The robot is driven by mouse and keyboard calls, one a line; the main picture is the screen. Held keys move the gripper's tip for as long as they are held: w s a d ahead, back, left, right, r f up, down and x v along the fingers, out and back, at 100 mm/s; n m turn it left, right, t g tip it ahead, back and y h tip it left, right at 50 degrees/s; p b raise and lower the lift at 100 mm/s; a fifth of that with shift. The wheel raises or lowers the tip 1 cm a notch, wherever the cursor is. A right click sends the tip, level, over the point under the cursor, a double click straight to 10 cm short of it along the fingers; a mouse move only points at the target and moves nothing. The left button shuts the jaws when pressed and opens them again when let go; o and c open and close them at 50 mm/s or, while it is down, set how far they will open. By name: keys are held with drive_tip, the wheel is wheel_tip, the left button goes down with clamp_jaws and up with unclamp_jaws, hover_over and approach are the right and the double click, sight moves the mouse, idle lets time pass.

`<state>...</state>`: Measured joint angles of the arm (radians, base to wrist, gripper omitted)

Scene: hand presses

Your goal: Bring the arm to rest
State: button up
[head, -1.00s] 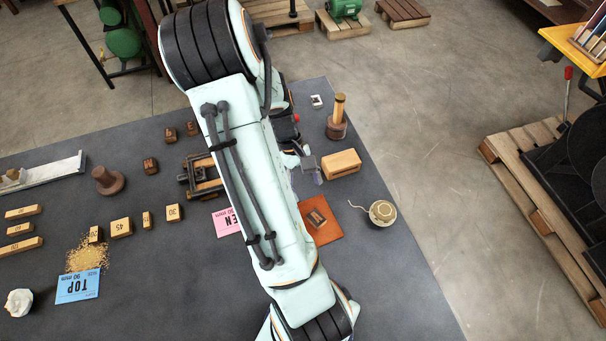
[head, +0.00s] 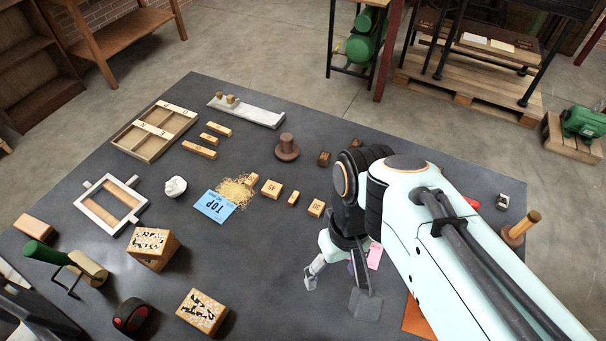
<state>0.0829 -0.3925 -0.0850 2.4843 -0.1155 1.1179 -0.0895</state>
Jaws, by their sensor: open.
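My arm comes in from the lower right of the head view and bends at a dark joint above the table. My gripper (head: 338,284) hangs below that joint, over the dark grey table (head: 270,265). Its two fingers are spread apart, with nothing seen between them. The pink card (head: 375,257) lies just right of the gripper, partly hidden by the arm. An orange mat (head: 415,320) is mostly covered by the arm.
Left of the gripper are a blue TOP card (head: 213,206), numbered wooden blocks (head: 271,189), lettered blocks (head: 153,248) and a white frame (head: 110,204). A wooden-handled tool (head: 521,228) stands right of the arm. The table between gripper and blue card is clear.

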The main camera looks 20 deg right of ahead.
drive_tip(key=s, duration=0.1)
drive_tip(key=a, duration=0.1)
drive_tip(key=s+a, duration=0.1)
drive_tip(key=shift+s+a+r+n, duration=0.25)
drive_tip(key=shift+s+n, duration=0.05)
drive_tip(key=shift+n, duration=0.1)
